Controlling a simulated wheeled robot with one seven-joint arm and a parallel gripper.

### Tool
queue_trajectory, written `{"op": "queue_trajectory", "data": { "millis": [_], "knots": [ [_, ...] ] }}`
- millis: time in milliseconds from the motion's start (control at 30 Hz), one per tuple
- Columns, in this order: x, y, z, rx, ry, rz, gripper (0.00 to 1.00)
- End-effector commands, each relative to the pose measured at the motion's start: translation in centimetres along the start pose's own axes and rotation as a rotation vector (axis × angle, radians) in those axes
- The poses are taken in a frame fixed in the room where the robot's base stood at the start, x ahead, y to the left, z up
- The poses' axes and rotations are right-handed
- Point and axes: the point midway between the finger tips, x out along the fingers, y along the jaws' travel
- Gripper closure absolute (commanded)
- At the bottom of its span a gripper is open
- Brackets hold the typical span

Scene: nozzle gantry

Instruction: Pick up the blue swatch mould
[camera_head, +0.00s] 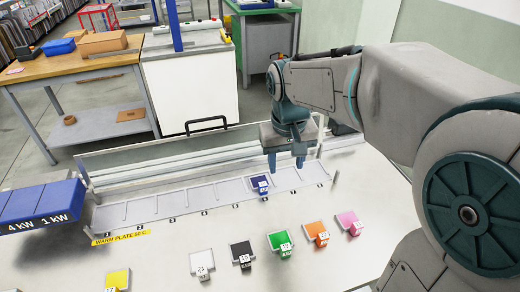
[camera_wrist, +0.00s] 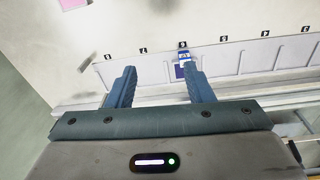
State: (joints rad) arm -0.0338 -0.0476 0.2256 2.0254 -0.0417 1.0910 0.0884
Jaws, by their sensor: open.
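The blue swatch mould (camera_head: 260,183), with a white label on its front tab, sits in one slot of the slotted warm plate (camera_head: 180,203). In the wrist view the mould (camera_wrist: 183,60) shows just beyond the right finger, which hides part of it. My gripper (camera_head: 285,163) is open, with its fingers pointing down above the plate, a little to the right of the mould in the head view. Nothing is between the fingers (camera_wrist: 160,76).
Pink (camera_head: 349,222), orange (camera_head: 316,232), green (camera_head: 280,242), black (camera_head: 242,253), white (camera_head: 202,264) and yellow (camera_head: 118,279) swatches lie on the table in front. A blue heater block (camera_head: 42,205) stands at the plate's left end. A clear guard and rails run behind the plate.

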Motion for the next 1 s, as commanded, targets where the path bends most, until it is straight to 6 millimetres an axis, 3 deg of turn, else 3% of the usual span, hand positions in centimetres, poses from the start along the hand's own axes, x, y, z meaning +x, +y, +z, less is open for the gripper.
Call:
{"op": "queue_trajectory", "data": {
  "millis": [100, 333, 467, 800, 1000],
  "knots": [
    [0.1, -2.3, -3.3, -0.049, -0.037, -0.02, 0.53],
    [0.3, -4.4, -6.1, -0.089, -0.07, -0.043, 0.53],
    [1.5, -4.7, -6.3, -0.093, -0.077, -0.046, 0.53],
    [7.7, -4.8, -5.8, -0.091, -0.077, -0.046, 0.53],
    [9.1, -4.8, -5.7, -0.09, -0.074, -0.046, 0.53]
  ]
}}
